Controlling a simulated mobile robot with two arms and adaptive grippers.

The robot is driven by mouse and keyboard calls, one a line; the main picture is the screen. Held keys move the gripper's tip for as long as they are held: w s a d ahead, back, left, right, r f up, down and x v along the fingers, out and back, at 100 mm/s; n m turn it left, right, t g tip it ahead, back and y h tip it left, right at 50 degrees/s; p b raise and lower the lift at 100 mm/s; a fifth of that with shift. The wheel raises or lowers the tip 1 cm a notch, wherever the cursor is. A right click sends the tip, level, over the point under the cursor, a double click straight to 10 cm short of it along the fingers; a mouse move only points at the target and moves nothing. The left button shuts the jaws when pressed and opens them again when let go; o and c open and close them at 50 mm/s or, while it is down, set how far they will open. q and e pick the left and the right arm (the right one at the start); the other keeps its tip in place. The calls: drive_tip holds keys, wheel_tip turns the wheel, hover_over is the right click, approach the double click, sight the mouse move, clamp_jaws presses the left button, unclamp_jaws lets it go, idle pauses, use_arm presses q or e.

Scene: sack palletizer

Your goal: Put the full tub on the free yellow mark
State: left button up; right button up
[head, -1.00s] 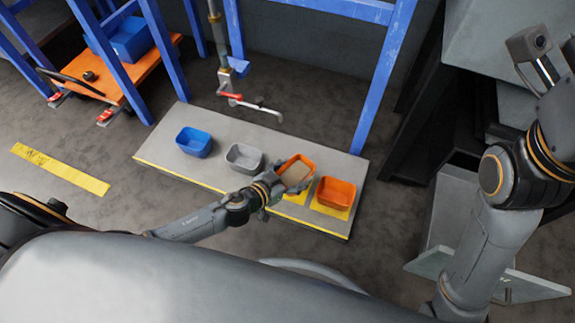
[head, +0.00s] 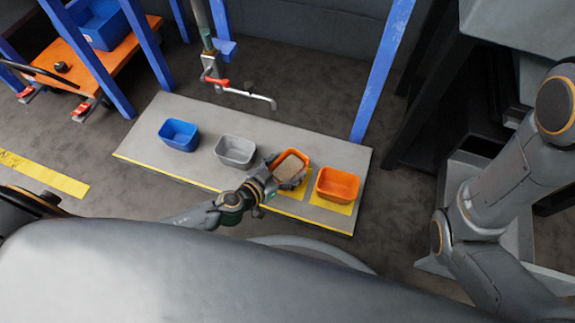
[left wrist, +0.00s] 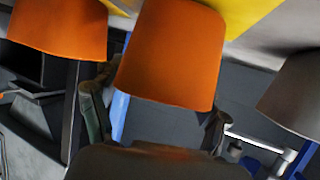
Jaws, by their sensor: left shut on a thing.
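The full tub (head: 291,168) is orange with tan contents, between the grey tub and another orange tub (head: 338,185) on the platform. My left gripper (head: 287,180) is shut on its near side. In the left wrist view the full tub (left wrist: 172,55) sits between the two fingers. A yellow mark (head: 303,187) shows beside and under the full tub; I cannot tell whether the tub touches it. A second yellow mark (head: 325,204) lies under the other orange tub. My right gripper is out of view; only right arm links show.
A grey tub (head: 236,150) and a blue tub (head: 179,135) stand further left on the grey platform (head: 140,140). A hanging arm with a red handle (head: 217,82) is above the back edge. Blue posts stand behind. An orange cart (head: 70,65) is at the back left.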

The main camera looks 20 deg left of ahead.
use_arm(q)
drive_tip(key=shift+f, duration=0.2)
drive_tip(key=o, duration=1.3)
